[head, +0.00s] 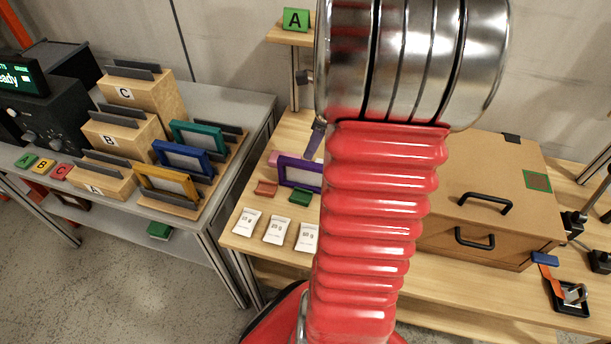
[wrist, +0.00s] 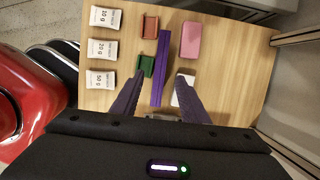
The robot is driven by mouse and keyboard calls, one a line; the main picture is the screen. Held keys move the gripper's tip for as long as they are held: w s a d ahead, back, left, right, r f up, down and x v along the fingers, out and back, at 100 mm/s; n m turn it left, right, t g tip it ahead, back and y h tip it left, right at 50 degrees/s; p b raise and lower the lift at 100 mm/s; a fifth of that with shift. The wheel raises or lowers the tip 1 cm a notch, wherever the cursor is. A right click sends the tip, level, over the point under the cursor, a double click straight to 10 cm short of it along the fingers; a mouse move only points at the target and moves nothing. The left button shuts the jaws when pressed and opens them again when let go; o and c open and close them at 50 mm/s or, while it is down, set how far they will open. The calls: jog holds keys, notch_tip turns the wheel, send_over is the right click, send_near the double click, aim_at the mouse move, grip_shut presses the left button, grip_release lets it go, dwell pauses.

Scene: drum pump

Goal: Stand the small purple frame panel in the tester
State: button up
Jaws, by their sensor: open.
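The small purple frame panel (head: 298,172) stands on the wooden table in the head view, its right part hidden by my arm. In the wrist view the purple panel (wrist: 164,50) shows from above as a narrow upright bar. My gripper (wrist: 160,76) is open, with one finger on each side of the panel's near end; I cannot tell whether either finger touches it. In the head view my arm hides most of the gripper; one dark finger shows. A dark device with a lit "ready" display (head: 17,77) stands at far left; I cannot tell if it is the tester.
Red (wrist: 150,27), green (wrist: 145,65) and pink (wrist: 190,40) blocks lie close to the panel. White packets (head: 274,230) lie along the left. Blocks marked A, B and C (head: 122,92) and a rack of blue (head: 183,159), teal and yellow panels stand left. A brown case (head: 480,170) stands right.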

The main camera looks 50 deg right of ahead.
aim_at(304, 163)
jog(key=x, duration=0.8)
jog(key=shift+f, duration=0.2)
jog(key=shift+x, duration=2.7)
jog(key=shift+s+d+f, duration=0.15)
jog(key=shift+s+f, duration=0.05)
jog(key=shift+f, duration=0.15)
jog(key=shift+c, duration=0.5)
grip_shut()
